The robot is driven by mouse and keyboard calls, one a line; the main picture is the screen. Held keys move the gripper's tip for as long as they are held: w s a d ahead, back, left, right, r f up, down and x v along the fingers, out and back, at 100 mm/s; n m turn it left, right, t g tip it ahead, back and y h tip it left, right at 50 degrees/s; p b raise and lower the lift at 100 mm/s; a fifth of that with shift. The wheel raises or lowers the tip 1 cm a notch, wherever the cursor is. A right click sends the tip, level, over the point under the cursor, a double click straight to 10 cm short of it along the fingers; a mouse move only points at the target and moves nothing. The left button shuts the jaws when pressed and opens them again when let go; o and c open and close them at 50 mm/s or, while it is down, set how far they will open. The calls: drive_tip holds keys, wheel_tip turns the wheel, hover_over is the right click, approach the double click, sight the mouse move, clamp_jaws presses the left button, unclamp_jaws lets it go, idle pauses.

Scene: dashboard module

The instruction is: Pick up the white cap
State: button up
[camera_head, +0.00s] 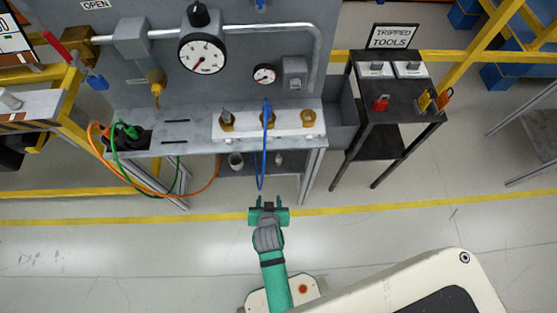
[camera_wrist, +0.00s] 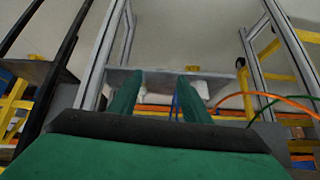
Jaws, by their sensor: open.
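A small round whitish piece (camera_head: 236,160) stands on the low shelf under the bench. A smaller pale piece (camera_head: 279,158) is to its right. I cannot tell for sure which of them is the white cap. My gripper (camera_head: 269,201) is open and empty, in front of the bench and apart from both pieces. In the wrist view, its two green fingers (camera_wrist: 162,84) point toward the shelf, which appears upside down. A whitish piece (camera_wrist: 201,86) shows there, partly hidden behind the right finger.
The grey low shelf (camera_head: 257,165) lies under the bench top. A blue cable (camera_head: 262,165) hangs in front of it, near my gripper. Orange (camera_head: 203,187) and green cables (camera_head: 117,158) loop at the left. A black tool stand (camera_head: 385,110) is at the right. The floor in front is clear.

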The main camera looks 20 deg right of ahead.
sight(278, 159)
drive_tip(key=w+d, duration=0.3)
drive_tip(key=w, duration=0.2)
drive_tip(key=w+d+f+m+g, duration=0.1)
drive_tip(key=w+d, duration=0.2)
drive_tip(key=w, duration=0.2)
drive_tip(key=w+d+g, duration=0.1)
drive_tip(key=w+d, duration=0.2)
drive_tip(key=w, duration=0.2)
drive_tip(key=shift+w+f, duration=0.15)
drive_tip(key=shift+w, duration=0.05)
drive_tip(key=shift+x, duration=2.5)
drive_tip(key=shift+c, duration=0.4)
clamp_jaws()
